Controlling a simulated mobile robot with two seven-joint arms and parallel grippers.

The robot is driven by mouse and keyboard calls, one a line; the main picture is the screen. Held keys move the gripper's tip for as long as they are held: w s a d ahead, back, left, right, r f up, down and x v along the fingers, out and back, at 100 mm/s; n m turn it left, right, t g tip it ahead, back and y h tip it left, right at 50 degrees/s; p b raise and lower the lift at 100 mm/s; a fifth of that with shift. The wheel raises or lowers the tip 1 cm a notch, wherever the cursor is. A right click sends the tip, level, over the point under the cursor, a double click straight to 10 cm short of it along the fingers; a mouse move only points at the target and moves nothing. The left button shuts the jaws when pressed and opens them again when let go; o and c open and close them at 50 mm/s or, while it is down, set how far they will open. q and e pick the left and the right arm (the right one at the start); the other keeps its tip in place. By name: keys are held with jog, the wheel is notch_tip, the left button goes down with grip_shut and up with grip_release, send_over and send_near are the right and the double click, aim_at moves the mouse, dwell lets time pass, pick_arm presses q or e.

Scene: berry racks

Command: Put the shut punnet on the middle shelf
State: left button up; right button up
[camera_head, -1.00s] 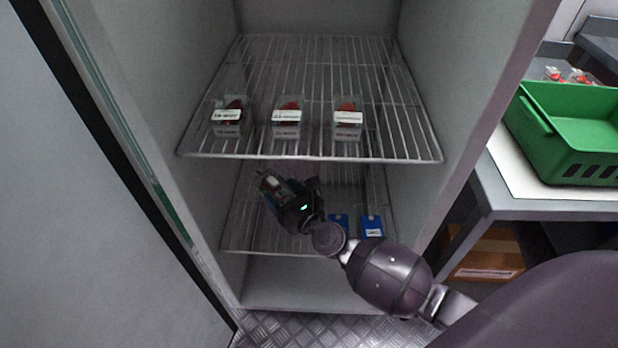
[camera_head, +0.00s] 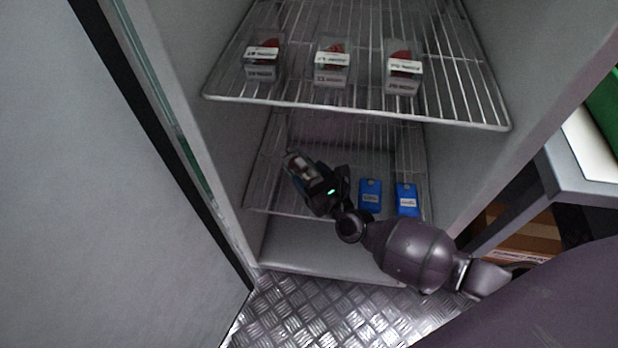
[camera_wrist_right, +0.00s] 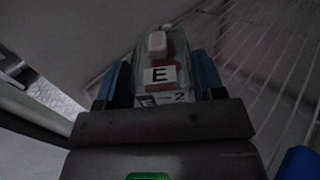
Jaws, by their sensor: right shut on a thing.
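My right gripper (camera_head: 308,177) reaches into the cabinet at the level of the lower wire shelf (camera_head: 283,213), below the upper one. It is shut on a clear shut punnet (camera_head: 298,165). In the right wrist view the punnet (camera_wrist_right: 158,62) sits between the two blue-padded fingers, with a white label marked "E" and red contents. The dim view does not show whether the punnet touches the lower shelf. The upper wire shelf (camera_head: 350,112) holds three labelled punnets in a row. My left gripper is not in view.
Two blue packs (camera_head: 370,194) (camera_head: 407,198) stand on the lower shelf, right of my gripper. The cabinet's side wall (camera_head: 545,60) is at the right. A table (camera_head: 580,170) and part of a green crate (camera_head: 606,105) are outside it.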

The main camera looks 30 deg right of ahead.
jog(key=shift+f, duration=0.8)
jog(key=shift+r, duration=0.2)
jog(key=shift+f+b, duration=0.6)
jog(key=shift+f, duration=0.1)
jog(key=o, duration=1)
jog(key=shift+c, duration=0.2)
jog(key=shift+w+r+p, duration=0.1)
jog(key=shift+r+p, duration=0.3)
jog(key=shift+r, duration=0.35)
jog(key=shift+r+p, duration=0.4)
jog(key=shift+r, duration=0.1)
jog(key=s+d+f, duration=0.1)
jog(key=s+d, duration=0.1)
jog(key=s, duration=1)
jog(key=shift+d, duration=0.15)
